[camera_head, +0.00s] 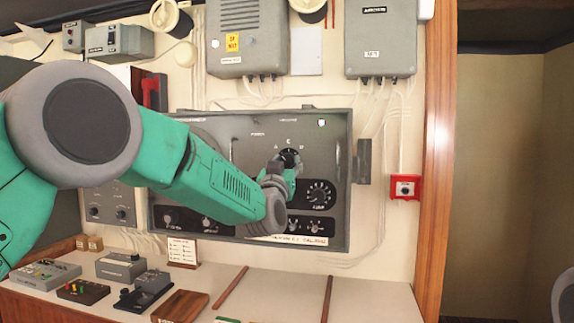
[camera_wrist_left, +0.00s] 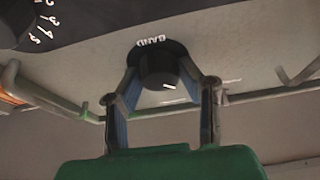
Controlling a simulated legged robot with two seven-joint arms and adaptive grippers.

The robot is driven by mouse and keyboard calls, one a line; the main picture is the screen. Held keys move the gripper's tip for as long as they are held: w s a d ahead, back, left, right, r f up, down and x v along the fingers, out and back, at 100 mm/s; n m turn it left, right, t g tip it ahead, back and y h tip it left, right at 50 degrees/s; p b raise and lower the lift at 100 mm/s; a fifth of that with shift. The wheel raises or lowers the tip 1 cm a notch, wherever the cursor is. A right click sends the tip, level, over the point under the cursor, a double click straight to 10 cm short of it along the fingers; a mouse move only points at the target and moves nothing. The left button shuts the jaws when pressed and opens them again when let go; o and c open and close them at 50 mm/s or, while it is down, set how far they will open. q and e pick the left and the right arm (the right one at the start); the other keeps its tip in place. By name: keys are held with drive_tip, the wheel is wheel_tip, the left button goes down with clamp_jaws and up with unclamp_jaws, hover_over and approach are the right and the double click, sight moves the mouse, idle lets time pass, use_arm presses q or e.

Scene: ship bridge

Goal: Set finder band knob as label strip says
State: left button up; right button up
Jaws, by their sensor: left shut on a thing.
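The finder panel (camera_head: 240,130) is a grey cabinet on the wall in the head view. Its band knob (camera_head: 289,157) is dark and round, with letters around it. In the left wrist view the knob (camera_wrist_left: 158,70) has a white pointer mark and the word BAND, seen upside down. My left gripper (camera_head: 285,167) is shut on this knob, with a finger on each side (camera_wrist_left: 160,76). A white label strip (camera_head: 300,240) runs along the panel's lower edge. My arm hides part of it, and its writing is too small to read. My right gripper is not in view.
A larger numbered dial (camera_head: 319,194) sits just below right of the band knob. A handle rail (camera_wrist_left: 285,91) crosses the wrist view near the fingers. A red call box (camera_head: 405,187) is on the wall at right. Control boxes (camera_head: 120,265) stand on the desk below.

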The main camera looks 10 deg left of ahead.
use_arm(q)
drive_tip(key=shift+m, duration=0.3)
drive_tip(key=m+h+b, duration=0.1)
drive_tip(key=m, duration=0.2)
drive_tip(key=m+h+b, duration=0.1)
drive_tip(key=m+h, duration=0.1)
drive_tip(key=m, duration=0.1)
drive_tip(key=shift+f+g, duration=0.1)
drive_tip(key=shift+g, duration=0.2)
drive_tip(key=shift+m+g+h+b, duration=0.35)
drive_tip(key=shift+m+h, duration=0.35)
drive_tip(key=shift+m, duration=0.65)
drive_tip(key=shift+m+g+h+b, duration=0.2)
drive_tip(key=shift+m+g+h, duration=0.4)
drive_tip(key=shift+m, duration=1.05)
drive_tip(key=o, duration=1.1)
drive_tip(key=shift+o, duration=0.2)
drive_tip(key=shift+s, duration=0.3)
drive_tip(key=v, duration=1.1)
drive_tip(key=shift+f, duration=0.25)
